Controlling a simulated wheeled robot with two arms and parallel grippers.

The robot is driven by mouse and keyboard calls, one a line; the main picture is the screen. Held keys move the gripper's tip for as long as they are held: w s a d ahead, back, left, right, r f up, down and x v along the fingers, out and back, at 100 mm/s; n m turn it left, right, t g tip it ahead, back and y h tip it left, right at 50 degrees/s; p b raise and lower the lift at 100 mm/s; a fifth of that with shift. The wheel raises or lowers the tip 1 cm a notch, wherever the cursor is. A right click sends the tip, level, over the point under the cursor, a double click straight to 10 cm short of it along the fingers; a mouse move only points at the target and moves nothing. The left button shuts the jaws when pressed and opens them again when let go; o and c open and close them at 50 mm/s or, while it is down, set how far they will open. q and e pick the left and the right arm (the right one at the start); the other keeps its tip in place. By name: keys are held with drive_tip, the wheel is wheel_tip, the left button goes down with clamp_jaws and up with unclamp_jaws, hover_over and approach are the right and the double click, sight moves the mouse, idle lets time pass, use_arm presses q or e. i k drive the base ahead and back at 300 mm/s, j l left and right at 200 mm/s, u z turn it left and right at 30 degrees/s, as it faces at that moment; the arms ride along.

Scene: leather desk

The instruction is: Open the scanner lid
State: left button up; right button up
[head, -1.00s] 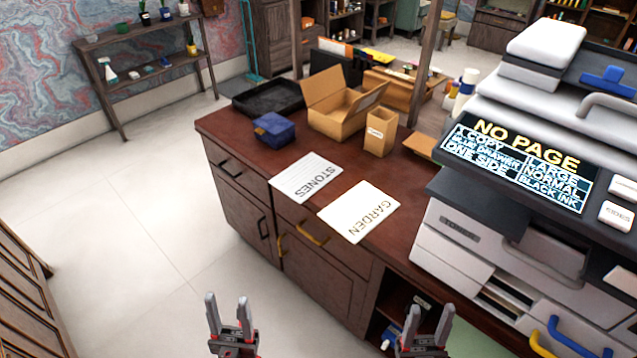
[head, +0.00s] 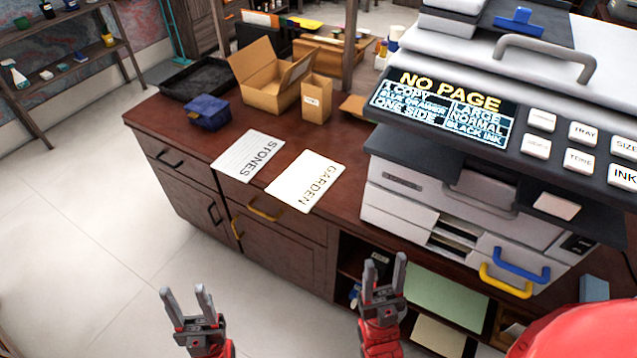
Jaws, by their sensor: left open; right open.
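The scanner (head: 455,200) is a grey and white copier on the right of the desk, with a dark screen (head: 442,108) reading "NO PAGE". Its white lid (head: 470,55) lies flat on top and looks shut, with a grey bar handle (head: 545,52) along its front edge. My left gripper (head: 186,300) is open and empty over the floor in front of the desk. My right gripper (head: 384,274) is open and empty in front of the desk's open shelf, below and left of the lid handle. Neither gripper touches the scanner.
Two sheets, "STONES" (head: 247,156) and "GARDEN" (head: 305,180), lie on the desk (head: 185,133). A blue box (head: 208,112), open cardboard box (head: 262,85) and black tray (head: 195,76) stand behind them. A control panel with white buttons (head: 583,133) fronts the lid. Floor at left is clear.

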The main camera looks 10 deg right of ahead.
sight(592, 61)
drive_tip(key=j+z, duration=0.15)
drive_tip(key=z, duration=0.25)
drive_tip(key=j+z, duration=0.2)
drive_tip(key=z, duration=0.2)
drive_tip(key=k+l, duration=0.05)
